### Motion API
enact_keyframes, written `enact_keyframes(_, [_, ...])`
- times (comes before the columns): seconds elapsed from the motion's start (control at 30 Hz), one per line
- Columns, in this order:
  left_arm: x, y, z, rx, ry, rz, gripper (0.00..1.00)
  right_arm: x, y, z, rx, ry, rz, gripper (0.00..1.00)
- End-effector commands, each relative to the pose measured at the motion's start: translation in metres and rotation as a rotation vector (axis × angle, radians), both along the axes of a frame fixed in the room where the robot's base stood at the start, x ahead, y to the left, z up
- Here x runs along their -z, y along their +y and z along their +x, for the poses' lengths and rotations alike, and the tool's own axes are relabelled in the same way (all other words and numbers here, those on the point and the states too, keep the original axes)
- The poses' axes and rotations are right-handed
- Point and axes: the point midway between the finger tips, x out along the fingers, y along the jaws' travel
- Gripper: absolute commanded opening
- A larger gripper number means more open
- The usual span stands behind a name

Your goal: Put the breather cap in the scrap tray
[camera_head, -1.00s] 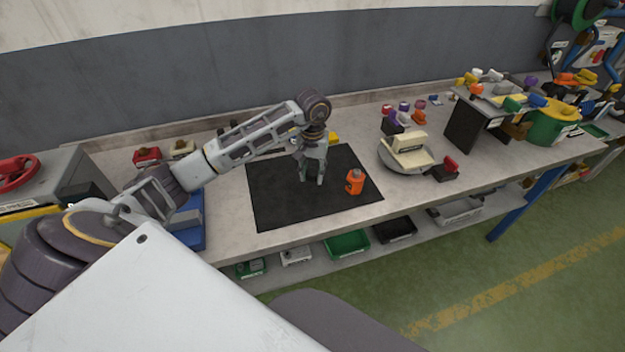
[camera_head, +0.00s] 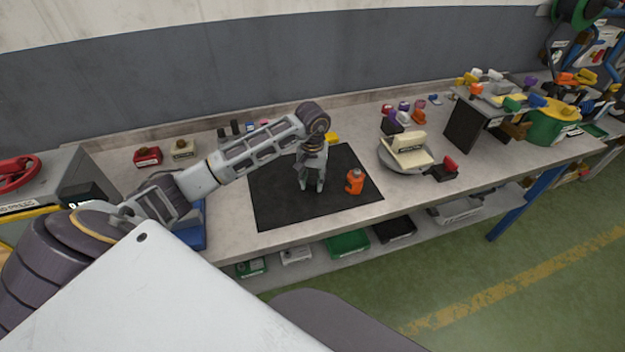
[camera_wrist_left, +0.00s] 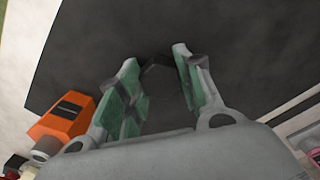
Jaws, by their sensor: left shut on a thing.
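My left gripper (camera_head: 312,187) is over the black mat (camera_head: 275,205) on the bench, its fingers pointing down. In the left wrist view the green-padded fingers (camera_wrist_left: 158,88) are closed around a small dark piece (camera_wrist_left: 158,78). It is dark against the dark mat, so its outline is hard to make out; it may be the breather cap. I cannot tell whether it touches the mat. Several trays sit on the shelf below the bench, including a green one (camera_head: 347,245) and a black one (camera_head: 395,230). Their labels are too small to read, so I cannot tell which is the scrap tray.
A round turntable (camera_head: 405,165) with a cream block stands further right. A blue bin (camera_head: 190,225) is at the left, partly behind my arm. The mat's front part is clear.

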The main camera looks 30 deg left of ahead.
Motion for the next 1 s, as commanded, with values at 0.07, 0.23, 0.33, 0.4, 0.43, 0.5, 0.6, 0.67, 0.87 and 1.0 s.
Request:
enact_keyframes(0.07, [0.002,0.0,0.0,0.0,-0.001,0.0,0.12,0.002,0.0,0.0,0.0,0.0,0.0,0.69])
enact_keyframes(0.23, [0.002,0.0,0.0,0.0,-0.001,0.0,0.45,0.002,0.0,0.0,0.0,0.0,0.0,0.69])
enact_keyframes(0.33, [0.002,0.0,0.0,0.0,0.0,0.0,0.57,0.002,-0.001,-0.001,0.0,0.001,0.0,0.69])
enact_keyframes(0.4, [0.002,0.0,0.0,0.0,0.0,0.0,0.57,0.002,-0.001,-0.001,0.0,0.001,-0.001,0.69])
enact_keyframes(0.43, [0.002,0.0,0.0,0.0,0.0,0.0,0.57,0.002,-0.001,-0.001,0.0,0.001,-0.001,0.69])
enact_keyframes(0.5, [0.002,0.0,0.0,0.0,0.0,0.0,0.57,0.002,-0.002,-0.002,0.0,0.002,-0.002,0.69])
enact_keyframes(0.6, [0.002,0.0,0.0,0.0,0.0,0.0,0.57,0.002,-0.003,-0.002,-0.001,0.003,-0.003,0.69])
enact_keyframes(0.67, [0.002,0.0,0.0,0.0,0.0,0.0,0.57,0.002,-0.003,-0.002,-0.001,0.002,-0.004,0.69])
enact_keyframes(0.87, [-0.001,0.0,0.0,0.0,0.001,0.0,0.57,-0.001,-0.003,-0.003,0.0,0.003,-0.004,0.69])
enact_keyframes(1.0, [-0.01,0.0,0.001,0.001,-0.002,0.001,0.57,0.001,-0.003,-0.003,0.0,0.004,-0.003,0.69])
